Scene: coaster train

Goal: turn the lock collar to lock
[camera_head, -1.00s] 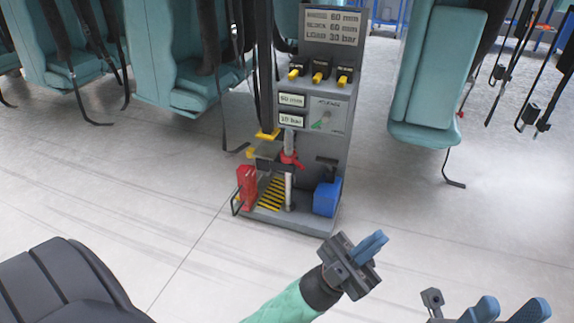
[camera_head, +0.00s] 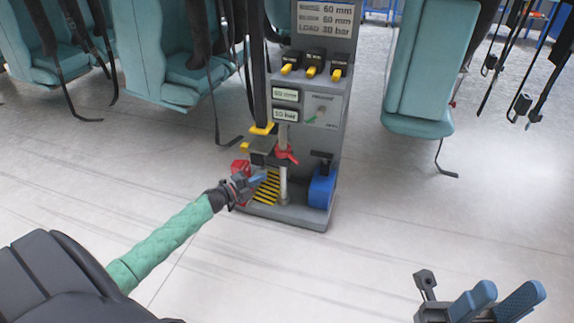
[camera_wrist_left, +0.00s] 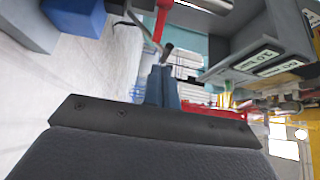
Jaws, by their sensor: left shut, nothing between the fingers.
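The red lock collar (camera_head: 286,154) sits around the upright silver post (camera_head: 283,185) on the grey stand. A red part, probably its handle, with a dark grey tip shows in the left wrist view (camera_wrist_left: 162,20). My left gripper (camera_head: 256,179) is shut and empty, a little left of the post and below the collar, apart from it. Its blue fingers are together in the left wrist view (camera_wrist_left: 163,85), pointing towards the red part. My right gripper (camera_head: 500,300) is at the bottom right, its blue fingers apart, far from the stand.
The grey stand (camera_head: 335,120) carries yellow-tipped levers (camera_head: 312,71) and display plates. A red block (camera_head: 240,168) is beside my left gripper, and a blue block (camera_head: 322,188) stands right of the post. Teal seats (camera_head: 420,80) stand either side. The floor in front is clear.

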